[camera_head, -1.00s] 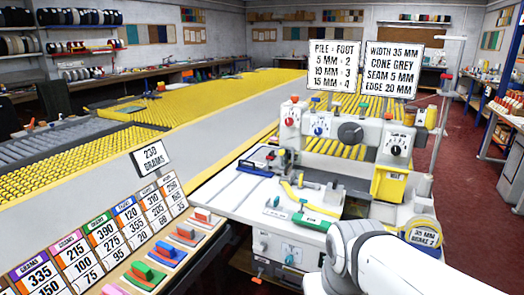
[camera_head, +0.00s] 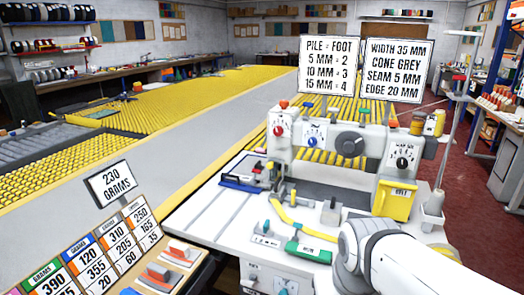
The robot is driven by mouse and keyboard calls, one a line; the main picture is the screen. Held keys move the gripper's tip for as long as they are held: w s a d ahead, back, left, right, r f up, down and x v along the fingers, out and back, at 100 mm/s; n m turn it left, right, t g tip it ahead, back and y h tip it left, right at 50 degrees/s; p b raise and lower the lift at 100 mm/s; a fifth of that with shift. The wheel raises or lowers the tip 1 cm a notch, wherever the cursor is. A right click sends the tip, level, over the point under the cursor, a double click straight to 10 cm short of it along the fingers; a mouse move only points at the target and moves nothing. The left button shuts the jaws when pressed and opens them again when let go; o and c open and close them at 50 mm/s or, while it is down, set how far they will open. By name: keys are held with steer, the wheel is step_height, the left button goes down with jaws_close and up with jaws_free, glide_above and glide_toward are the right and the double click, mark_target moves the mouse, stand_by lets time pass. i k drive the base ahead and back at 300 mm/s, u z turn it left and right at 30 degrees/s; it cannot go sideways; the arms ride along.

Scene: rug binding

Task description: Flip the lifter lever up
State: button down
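The white sewing machine (camera_head: 321,161) stands on a white table right of centre, with red, blue and black dials on its front. A small plate with a teal upright lever (camera_head: 267,227) sits on the table left of the green block (camera_head: 309,250). A grey block with a short upright post (camera_head: 331,212) stands just behind the green block. I cannot tell which of these small parts is the lifter lever, or its position. My white arm enters at the lower right in front of the machine. My gripper is not visible.
Two text signs (camera_head: 327,66) stand above the machine. A yellow bin (camera_head: 394,199) hangs on its right side, beside a thin cone stand (camera_head: 434,203). A rack of weight cards (camera_head: 101,240) fills the lower left. Red floor shows at right.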

mark_target(261, 150)
steer(key=z, duration=0.05)
steer(key=i, duration=1.05)
steer(key=u, duration=0.45)
